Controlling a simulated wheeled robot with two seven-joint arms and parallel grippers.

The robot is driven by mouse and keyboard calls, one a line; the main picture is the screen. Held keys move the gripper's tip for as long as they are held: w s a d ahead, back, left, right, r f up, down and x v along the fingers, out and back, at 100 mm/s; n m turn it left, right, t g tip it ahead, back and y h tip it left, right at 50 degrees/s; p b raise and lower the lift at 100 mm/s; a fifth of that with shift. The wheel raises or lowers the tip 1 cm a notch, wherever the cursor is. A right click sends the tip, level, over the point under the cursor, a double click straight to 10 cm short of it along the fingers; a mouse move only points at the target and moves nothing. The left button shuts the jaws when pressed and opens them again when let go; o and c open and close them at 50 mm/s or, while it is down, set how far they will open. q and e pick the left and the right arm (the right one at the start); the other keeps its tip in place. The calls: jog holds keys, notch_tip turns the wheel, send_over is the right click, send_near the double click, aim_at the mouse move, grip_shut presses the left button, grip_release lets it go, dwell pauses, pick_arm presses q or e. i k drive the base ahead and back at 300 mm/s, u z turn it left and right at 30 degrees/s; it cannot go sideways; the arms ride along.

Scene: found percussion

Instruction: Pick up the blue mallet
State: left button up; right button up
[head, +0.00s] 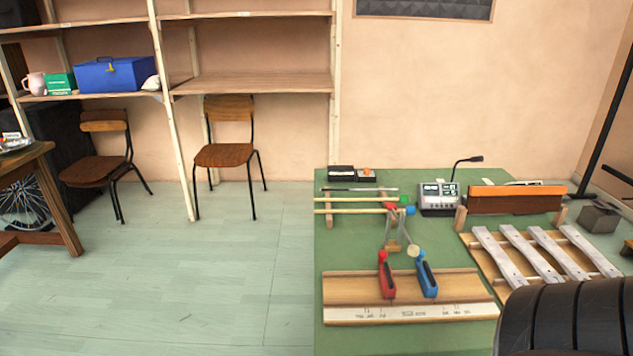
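On the left of the green table, thin pale sticks lie sideways across a wooden rest (329,236). One stick ends in a blue head (410,210) and appears to be the blue mallet; its pale shaft (350,211) points left. A green head (405,199) and a red head (390,207) sit close beside the blue one, so which shaft carries the red head is hard to tell. Neither of my grippers is in view.
A wooden board (350,290) holds a red tool (386,278) and a blue tool (427,277) in front. A grey device (438,199) and a slatted metal-bar instrument (545,262) stand right. A large dark ribbed shape (565,318) covers the lower right corner.

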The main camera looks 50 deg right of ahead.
aim_at(410, 211)
jog(key=i, duration=2.55)
jog(key=z, duration=4.45)
jog(key=i, duration=0.5)
jog(key=u, duration=0.1)
